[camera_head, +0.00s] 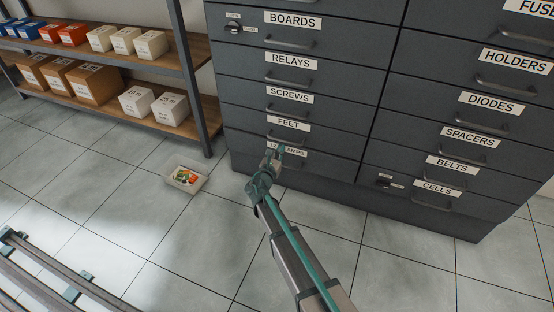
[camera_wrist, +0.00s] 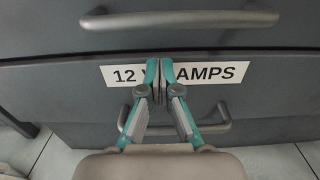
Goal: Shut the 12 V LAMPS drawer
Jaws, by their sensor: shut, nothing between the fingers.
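The 12 V LAMPS drawer (camera_head: 330,169) is the lowest drawer of the left column in a dark grey cabinet. Its white label (camera_wrist: 219,74) and grey bar handle (camera_wrist: 219,122) show in the wrist view, partly covered by my fingers. In the head view its front looks about level with the fronts above; I cannot tell whether a small gap is left. My gripper (camera_head: 277,150) is shut and empty, at the drawer's label. In the wrist view the fingertips (camera_wrist: 160,62) meet over the middle of the label, above the handle; contact is unclear.
The FEET drawer (camera_head: 335,140) is just above, its handle (camera_wrist: 180,20) overhanging my fingertips. A small white tray of coloured items (camera_head: 186,179) lies on the tiled floor. A shelf with boxes (camera_head: 205,125) stands at left. Floor before the cabinet is mostly clear.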

